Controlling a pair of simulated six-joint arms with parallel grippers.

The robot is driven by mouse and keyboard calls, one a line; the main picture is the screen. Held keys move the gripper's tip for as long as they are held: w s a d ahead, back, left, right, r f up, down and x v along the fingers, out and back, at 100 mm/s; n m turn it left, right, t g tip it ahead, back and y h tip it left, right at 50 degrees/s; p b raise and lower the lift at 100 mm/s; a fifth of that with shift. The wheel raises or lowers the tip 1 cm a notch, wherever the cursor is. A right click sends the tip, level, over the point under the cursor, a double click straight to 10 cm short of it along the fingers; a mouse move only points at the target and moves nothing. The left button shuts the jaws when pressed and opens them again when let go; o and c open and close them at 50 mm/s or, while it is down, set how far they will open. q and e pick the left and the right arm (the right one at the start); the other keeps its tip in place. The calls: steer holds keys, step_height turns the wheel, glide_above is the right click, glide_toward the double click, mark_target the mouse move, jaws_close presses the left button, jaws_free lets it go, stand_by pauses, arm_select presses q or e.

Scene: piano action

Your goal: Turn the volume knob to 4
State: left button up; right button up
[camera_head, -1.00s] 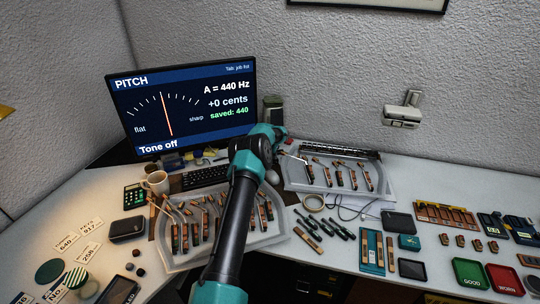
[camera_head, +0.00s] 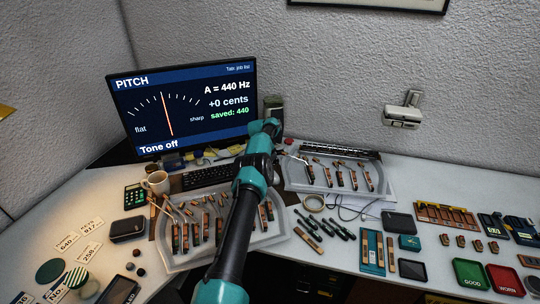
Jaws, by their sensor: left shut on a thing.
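My left arm reaches up the middle of the camera_head view. Its teal wrist and gripper (camera_head: 265,128) are at the back of the desk, just right of the monitor and in front of a dark box with a greenish top (camera_head: 273,103). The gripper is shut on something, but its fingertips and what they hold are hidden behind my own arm. I cannot make out the volume knob or its scale. The monitor (camera_head: 185,105) shows a PITCH page with A = 440 Hz, +0 cents, saved 440 and Tone off. My right gripper is not in view.
A tray of hammer parts (camera_head: 180,262) lies under my forearm; another tray (camera_head: 300,183) stands to the right. A small red button (camera_head: 289,141) is right of the gripper. A keyboard (camera_head: 207,177) and mug (camera_head: 157,182) sit before the monitor.

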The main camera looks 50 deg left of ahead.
arm_select(q)
steer(key=shift+m, duration=0.3)
stand_by(0.4)
steer(key=o, duration=0.6)
steer(key=shift+r, duration=0.2)
steer(key=v, duration=1.7)
steer(key=shift+a, duration=0.2)
